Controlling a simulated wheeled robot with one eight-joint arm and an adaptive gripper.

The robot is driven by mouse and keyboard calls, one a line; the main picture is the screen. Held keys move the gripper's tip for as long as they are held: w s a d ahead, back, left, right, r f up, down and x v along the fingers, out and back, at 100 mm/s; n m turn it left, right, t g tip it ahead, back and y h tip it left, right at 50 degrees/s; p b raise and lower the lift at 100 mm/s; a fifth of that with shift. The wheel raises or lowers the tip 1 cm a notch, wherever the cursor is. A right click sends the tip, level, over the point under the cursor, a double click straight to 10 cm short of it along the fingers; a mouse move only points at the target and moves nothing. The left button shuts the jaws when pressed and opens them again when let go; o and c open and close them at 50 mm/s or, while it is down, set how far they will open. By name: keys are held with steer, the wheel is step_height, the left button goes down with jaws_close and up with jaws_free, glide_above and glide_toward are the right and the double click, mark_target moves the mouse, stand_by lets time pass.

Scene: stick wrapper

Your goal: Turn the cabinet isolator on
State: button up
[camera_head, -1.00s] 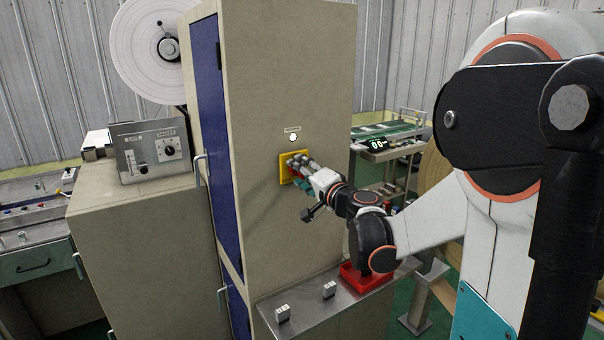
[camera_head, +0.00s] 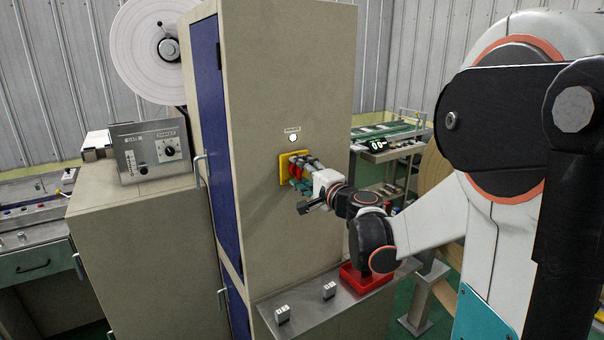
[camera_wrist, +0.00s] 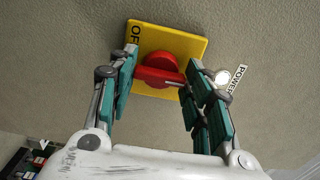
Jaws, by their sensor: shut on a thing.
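The isolator's red handle (camera_wrist: 158,74) sits on a yellow square plate (camera_wrist: 192,48) on the beige cabinet face. In the wrist view the handle lies roughly crosswise between my fingers. Part of a label, "OF", shows at the plate's left edge; the rest is hidden. My gripper (camera_wrist: 160,82) has its teal-padded fingers on either side of the handle, shut on its ends. In the head view my gripper (camera_head: 300,175) reaches the yellow plate (camera_head: 284,166) from the right.
A metal shelf (camera_head: 300,300) below carries two small blocks and a red tray (camera_head: 352,280). A control box (camera_head: 150,152) stands on the lower cabinet at left. A conveyor stand (camera_head: 385,150) is behind, right of the cabinet. The cabinet face around the plate is clear.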

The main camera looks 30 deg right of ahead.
steer(key=o, duration=1.1)
steer(key=shift+c, duration=0.2)
steer(key=s, duration=0.7)
steer(key=shift+s+d, duration=0.15)
steer(key=shift+s, duration=0.1)
